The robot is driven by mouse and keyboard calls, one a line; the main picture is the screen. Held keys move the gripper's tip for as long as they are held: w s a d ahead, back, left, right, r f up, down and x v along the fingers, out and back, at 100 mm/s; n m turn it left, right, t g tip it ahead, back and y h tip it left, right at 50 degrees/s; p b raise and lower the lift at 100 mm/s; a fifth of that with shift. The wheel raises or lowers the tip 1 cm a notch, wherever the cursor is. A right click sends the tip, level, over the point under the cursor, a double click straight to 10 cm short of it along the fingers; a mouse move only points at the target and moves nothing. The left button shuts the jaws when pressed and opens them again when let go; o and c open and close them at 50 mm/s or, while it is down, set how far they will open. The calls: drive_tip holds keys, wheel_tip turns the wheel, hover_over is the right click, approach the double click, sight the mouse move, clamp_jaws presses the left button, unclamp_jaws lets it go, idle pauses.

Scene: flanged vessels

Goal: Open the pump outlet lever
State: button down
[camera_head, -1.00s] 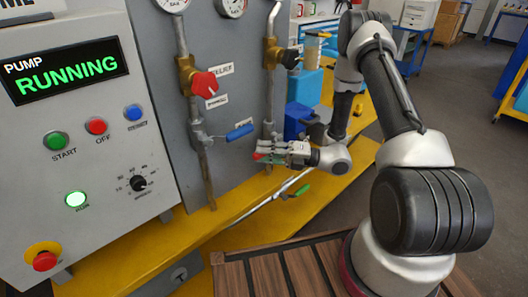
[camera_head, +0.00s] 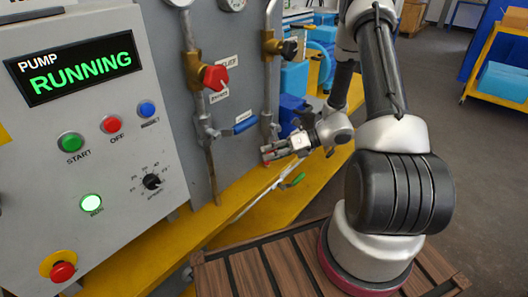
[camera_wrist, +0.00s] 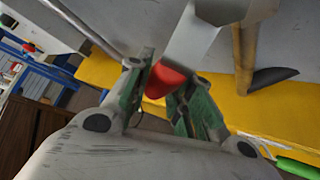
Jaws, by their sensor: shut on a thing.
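My gripper (camera_head: 274,153) is shut on a red-gripped lever (camera_wrist: 165,80), low on the right-hand pipe. In the wrist view the red grip lies between my two fingers, and a flat grey metal arm runs up from it. In the head view only a bit of red shows at my fingertips. No label beside this lever is readable, so I cannot tell by name whether it is the pump outlet. A blue lever (camera_head: 244,125) sits on the left pipe, left of and above my gripper.
The control panel (camera_head: 85,150) at the left reads RUNNING. A red valve knob (camera_head: 215,77) and a black valve knob (camera_head: 289,48) stand above the levers. The yellow bench ledge (camera_head: 235,193) runs beneath. A blue container (camera_head: 287,112) is behind my gripper.

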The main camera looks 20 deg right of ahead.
drive_tip(key=w+d+f+n+t+h, duration=0.2)
drive_tip(key=w+d+n+h, duration=0.1)
drive_tip(key=d+n+h, duration=0.1)
drive_tip(key=shift+d+f+t+h, duration=0.3)
drive_tip(key=shift+d+h, duration=0.35)
drive_tip(key=shift+h, duration=0.55)
drive_tip(key=shift+d, duration=0.1)
drive_tip(key=c, duration=1.3)
unclamp_jaws()
drive_tip(key=shift+o, duration=0.2)
drive_tip(key=v, duration=1.2)
